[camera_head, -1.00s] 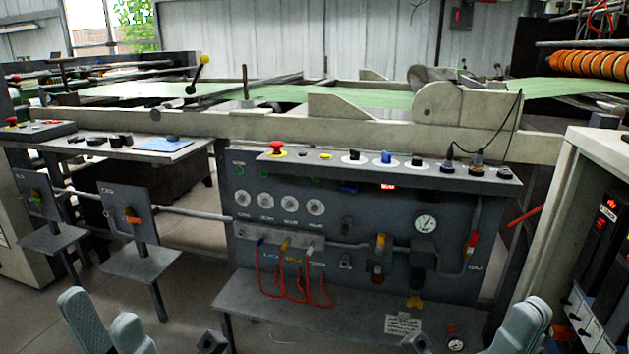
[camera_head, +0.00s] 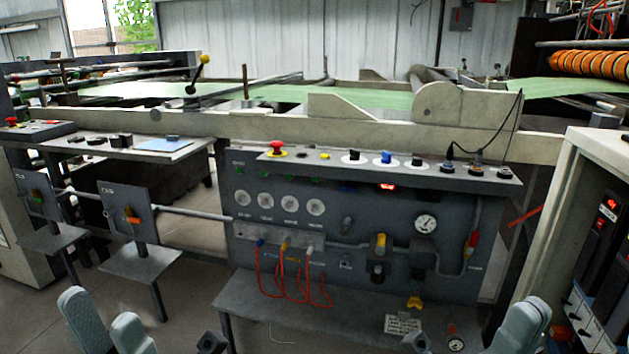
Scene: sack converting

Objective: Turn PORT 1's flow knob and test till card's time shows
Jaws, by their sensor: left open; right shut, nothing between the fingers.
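The grey control panel (camera_head: 345,215) stands ahead, with a row of several round white dials (camera_head: 265,202). Below them are blue (camera_head: 261,242), yellow (camera_head: 284,245) and white (camera_head: 309,249) fittings with looping red hoses (camera_head: 298,290). The labels are too small to read, so I cannot tell which is PORT 1 or its flow knob. A white printed card (camera_head: 403,325) lies on the lower shelf; its text is unreadable. My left gripper (camera_head: 100,308) is open and empty at the bottom left, with its fingers apart. My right gripper (camera_head: 533,308) is shut and empty at the bottom right. Both are well short of the panel.
A shelf (camera_head: 250,299) juts out below the panel. Two switch plates (camera_head: 131,212) stand at left. A white cabinet (camera_head: 590,180) bounds the right. Floor is free at lower left.

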